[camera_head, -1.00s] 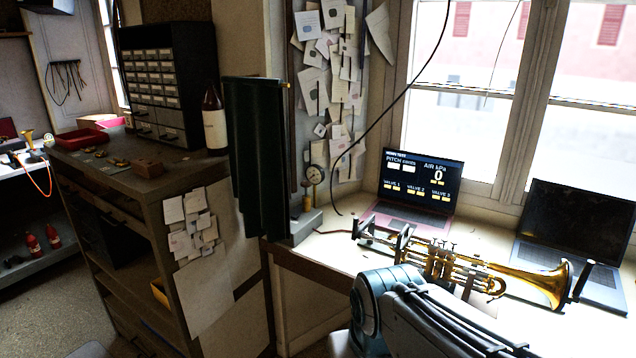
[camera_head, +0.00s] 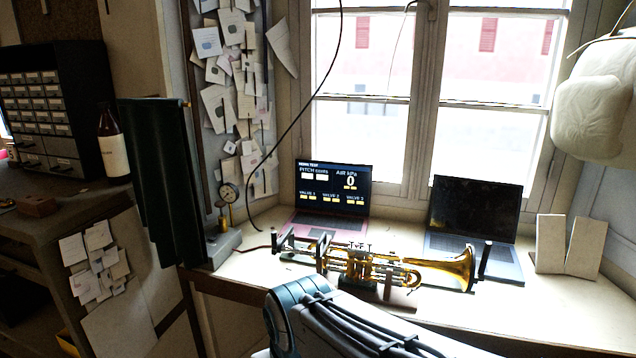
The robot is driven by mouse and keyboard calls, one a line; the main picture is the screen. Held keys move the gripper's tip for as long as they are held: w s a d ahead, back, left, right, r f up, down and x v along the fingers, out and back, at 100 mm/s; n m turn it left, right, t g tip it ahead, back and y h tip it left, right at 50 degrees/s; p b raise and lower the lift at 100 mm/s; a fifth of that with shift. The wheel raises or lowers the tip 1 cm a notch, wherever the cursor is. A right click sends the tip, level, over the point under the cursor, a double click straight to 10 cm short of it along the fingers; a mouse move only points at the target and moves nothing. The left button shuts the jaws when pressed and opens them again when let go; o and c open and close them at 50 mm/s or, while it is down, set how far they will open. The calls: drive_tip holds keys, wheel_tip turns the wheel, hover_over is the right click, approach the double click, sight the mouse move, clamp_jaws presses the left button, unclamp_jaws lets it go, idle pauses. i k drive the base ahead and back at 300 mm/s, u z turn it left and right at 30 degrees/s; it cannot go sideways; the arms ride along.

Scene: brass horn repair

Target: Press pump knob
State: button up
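The pump stands at the left end of the bench, a grey base (camera_head: 224,245) with a round pressure gauge (camera_head: 228,194) and a brass fitting above it. I cannot make out for certain which part is the knob. A brass trumpet (camera_head: 440,268) lies in a stand on the bench, right of the pump. A laptop screen (camera_head: 333,187) behind it reads "AIR kPa 0". My arm shows at the bottom centre, in front of the trumpet. My gripper is not visible.
A second, dark laptop (camera_head: 474,210) stands behind the trumpet's bell. Two pale upright panels (camera_head: 568,246) are at the bench's right. A dark green curtain-like panel (camera_head: 155,185) hangs left of the pump. A black cable hangs behind the pump.

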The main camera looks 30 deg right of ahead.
sight(220, 204)
drive_tip(key=z, duration=0.35)
drive_tip(key=i, duration=1.05)
drive_tip(key=u, duration=0.35)
